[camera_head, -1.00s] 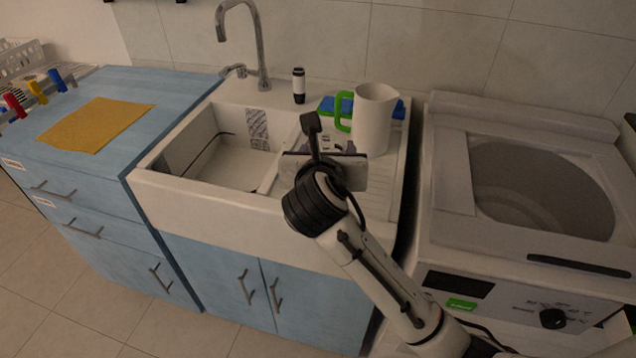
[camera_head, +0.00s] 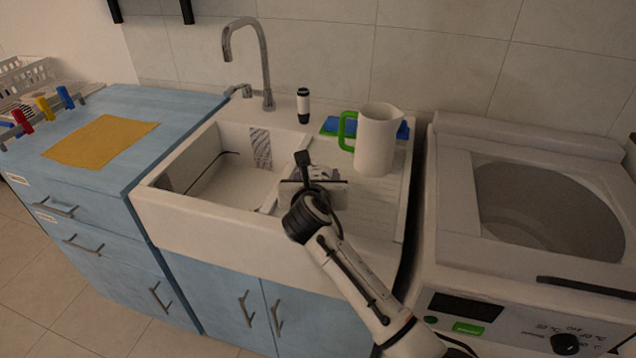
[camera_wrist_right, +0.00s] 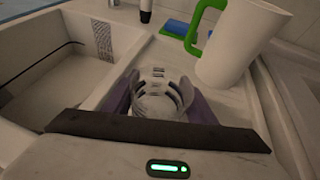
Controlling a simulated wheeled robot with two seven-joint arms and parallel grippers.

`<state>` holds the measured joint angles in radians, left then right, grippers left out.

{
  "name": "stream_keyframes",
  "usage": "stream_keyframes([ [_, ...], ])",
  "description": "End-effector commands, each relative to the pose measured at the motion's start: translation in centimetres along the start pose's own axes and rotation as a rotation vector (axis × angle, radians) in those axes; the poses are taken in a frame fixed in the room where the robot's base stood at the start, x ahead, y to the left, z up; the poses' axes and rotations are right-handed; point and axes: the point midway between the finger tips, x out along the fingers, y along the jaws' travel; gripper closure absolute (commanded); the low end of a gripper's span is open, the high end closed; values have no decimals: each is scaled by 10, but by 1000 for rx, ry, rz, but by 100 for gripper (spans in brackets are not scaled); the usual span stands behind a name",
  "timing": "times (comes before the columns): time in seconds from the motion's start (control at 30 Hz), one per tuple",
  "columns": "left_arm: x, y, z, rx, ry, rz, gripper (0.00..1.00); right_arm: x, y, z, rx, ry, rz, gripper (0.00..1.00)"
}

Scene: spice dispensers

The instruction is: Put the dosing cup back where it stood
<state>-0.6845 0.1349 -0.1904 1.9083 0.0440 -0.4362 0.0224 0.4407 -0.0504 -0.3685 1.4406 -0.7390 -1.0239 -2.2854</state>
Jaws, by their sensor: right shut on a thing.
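The dosing cup (camera_wrist_right: 158,102) is a small clear cup with slots or bands around its upper part. My right gripper (camera_wrist_right: 160,86) is shut on it, with a purple finger on each side, in the right wrist view. In the head view my right gripper (camera_head: 321,174) is over the near left part of the ridged drainboard (camera_head: 372,206), beside the basin's right edge. The cup is mostly hidden there by the gripper. I cannot tell whether its base touches the board. My left gripper is not in view.
A white jug (camera_head: 377,142) with a green handle stands behind and to the right of the gripper, with a blue item (camera_head: 331,125) beside it. A black-and-white bottle (camera_head: 303,106) and the tap (camera_head: 266,70) are at the back. The basin (camera_head: 225,180) opens to the left.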

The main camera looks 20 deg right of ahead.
Motion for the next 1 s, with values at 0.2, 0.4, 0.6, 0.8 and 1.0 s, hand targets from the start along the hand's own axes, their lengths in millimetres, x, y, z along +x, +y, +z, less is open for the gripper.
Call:
stream_keyframes([
  [0.2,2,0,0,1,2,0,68,5,0,-13,0,-1,0,77],
  [0.4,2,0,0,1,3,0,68,6,0,-14,-1,-1,0,77],
  [0.6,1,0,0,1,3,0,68,6,0,-16,-1,0,0,30],
  [0.8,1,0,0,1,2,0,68,6,0,-16,-1,0,0,30],
  [1.0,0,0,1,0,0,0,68,-2,0,-13,-1,0,0,30],
])
